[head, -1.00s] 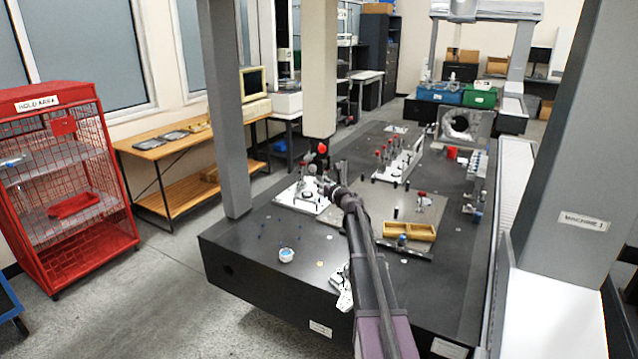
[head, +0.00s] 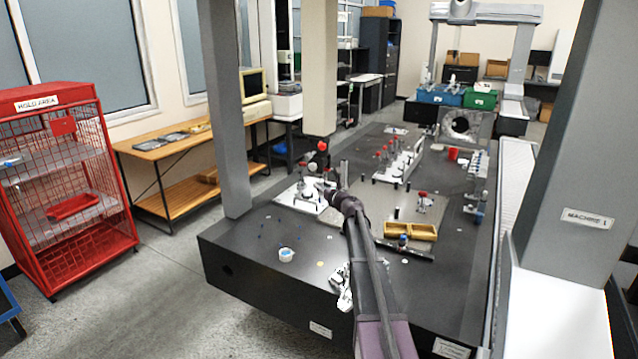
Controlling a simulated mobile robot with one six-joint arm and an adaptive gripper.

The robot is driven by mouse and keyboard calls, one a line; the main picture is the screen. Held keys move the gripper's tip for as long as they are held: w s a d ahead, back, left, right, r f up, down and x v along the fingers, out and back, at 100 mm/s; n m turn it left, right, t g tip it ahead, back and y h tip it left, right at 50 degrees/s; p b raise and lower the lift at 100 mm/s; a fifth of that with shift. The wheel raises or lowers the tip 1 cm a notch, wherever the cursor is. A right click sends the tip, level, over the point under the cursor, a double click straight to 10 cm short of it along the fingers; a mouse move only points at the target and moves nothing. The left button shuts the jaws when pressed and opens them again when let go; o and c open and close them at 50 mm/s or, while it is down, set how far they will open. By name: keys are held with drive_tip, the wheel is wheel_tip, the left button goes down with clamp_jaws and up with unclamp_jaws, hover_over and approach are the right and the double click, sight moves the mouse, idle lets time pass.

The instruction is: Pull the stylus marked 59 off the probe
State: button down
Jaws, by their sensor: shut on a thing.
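My gripper (head: 326,194) is at the right side of a white plate (head: 292,202) on the dark granite table.
Right of my arm stand a rack with red-topped parts (head: 408,160), a yellow tray (head: 412,231) and a small red-topped stand (head: 424,203). A grey column (head: 226,110) rises beside the table's left edge.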

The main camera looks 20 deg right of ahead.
drive_tip(key=shift+f+b, duration=0.75)
drive_tip(key=shift+f, duration=0.15)
drive_tip(key=shift+f+b, duration=0.25)
drive_tip(key=shift+b, duration=0.05)
idle(0.3)
drive_tip(key=shift+s, duration=0.1)
idle(0.3)
drive_tip(key=s+d, duration=0.1)
drive_tip(key=s, duration=0.6)
drive_tip(key=shift+s, duration=0.4)
idle(0.7)
